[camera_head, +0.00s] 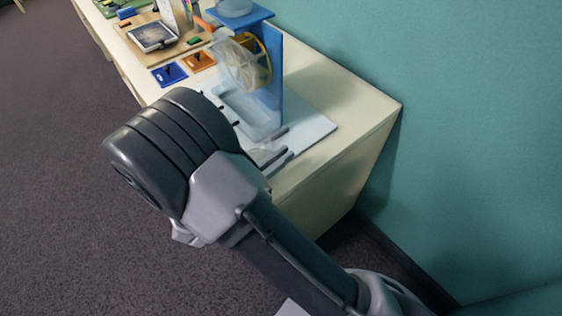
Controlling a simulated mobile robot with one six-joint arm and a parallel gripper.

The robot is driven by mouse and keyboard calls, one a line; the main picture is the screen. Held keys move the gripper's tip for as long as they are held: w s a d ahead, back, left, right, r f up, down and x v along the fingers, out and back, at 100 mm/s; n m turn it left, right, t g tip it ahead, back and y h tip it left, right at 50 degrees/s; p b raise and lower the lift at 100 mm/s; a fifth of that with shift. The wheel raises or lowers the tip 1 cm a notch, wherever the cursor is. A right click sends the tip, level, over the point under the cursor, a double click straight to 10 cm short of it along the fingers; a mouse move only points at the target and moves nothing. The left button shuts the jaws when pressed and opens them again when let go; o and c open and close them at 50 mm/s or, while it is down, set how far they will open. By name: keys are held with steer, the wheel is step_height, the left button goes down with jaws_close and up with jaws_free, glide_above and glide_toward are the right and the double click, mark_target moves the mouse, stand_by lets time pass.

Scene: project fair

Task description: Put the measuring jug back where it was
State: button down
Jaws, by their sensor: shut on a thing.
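My gripper (271,150) is over the near end of the table, largely hidden behind my thick dark wrist. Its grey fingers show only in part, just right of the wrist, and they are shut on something. The measuring jug is hard to make out; what sits between the fingers is mostly hidden. A clear, see-through vessel (252,113) stands close beyond the fingers, below a yellowish wheel (243,63) on a blue upright stand (272,62). I cannot tell whether this vessel is the jug or a basin of the wheel model.
The pale table (345,104) runs along a teal wall (470,130). A light board (312,133) lies under the wheel model. Blue (169,74) and orange (198,61) squares and a tablet-like item (152,36) lie farther back. The table's right corner is bare.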

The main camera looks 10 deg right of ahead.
steer(key=shift+f, duration=0.3)
steer(key=c, duration=1.5)
jaws_free()
steer(key=shift+f, duration=0.1)
